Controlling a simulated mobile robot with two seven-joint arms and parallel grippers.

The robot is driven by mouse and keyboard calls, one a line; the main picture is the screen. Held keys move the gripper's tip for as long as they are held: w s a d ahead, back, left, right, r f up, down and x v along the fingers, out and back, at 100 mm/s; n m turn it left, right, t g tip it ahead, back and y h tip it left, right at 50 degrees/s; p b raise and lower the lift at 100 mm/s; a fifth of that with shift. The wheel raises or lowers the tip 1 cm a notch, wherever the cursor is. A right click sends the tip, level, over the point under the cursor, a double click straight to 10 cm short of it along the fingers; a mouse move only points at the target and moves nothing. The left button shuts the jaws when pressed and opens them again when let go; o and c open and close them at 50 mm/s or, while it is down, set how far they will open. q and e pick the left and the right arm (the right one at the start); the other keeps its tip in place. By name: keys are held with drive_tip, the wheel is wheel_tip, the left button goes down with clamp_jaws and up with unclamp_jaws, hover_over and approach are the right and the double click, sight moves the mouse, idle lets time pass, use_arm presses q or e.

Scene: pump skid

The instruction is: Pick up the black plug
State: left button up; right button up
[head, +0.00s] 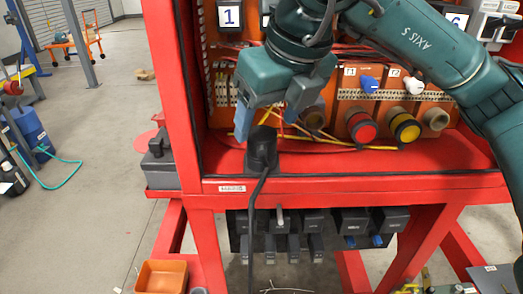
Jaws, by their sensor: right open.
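The black plug (262,153) stands upright on the red ledge of the cabinet, near its front edge. A black cable runs from it over the edge and down. My right gripper (268,112) comes in from the upper right and points down just above the plug. Its fingers are apart, one to each side of the plug's top. I cannot tell whether they touch the plug. My left gripper is out of view.
The red cabinet frame (178,90) rises close on the left. Behind the gripper are a red round connector (362,128), a yellow-ringed one (405,128) and loose wires. Black sockets (315,222) hang below the red ledge (400,158). An orange bin (162,277) sits lower left.

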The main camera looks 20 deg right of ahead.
sight(264, 134)
drive_tip(key=p+x, duration=0.1)
drive_tip(key=x, duration=0.4)
drive_tip(key=shift+w+d+r, duration=0.1)
drive_tip(key=shift+d, duration=0.05)
drive_tip(key=shift+c, duration=0.6)
drive_tip(key=c, duration=1.1)
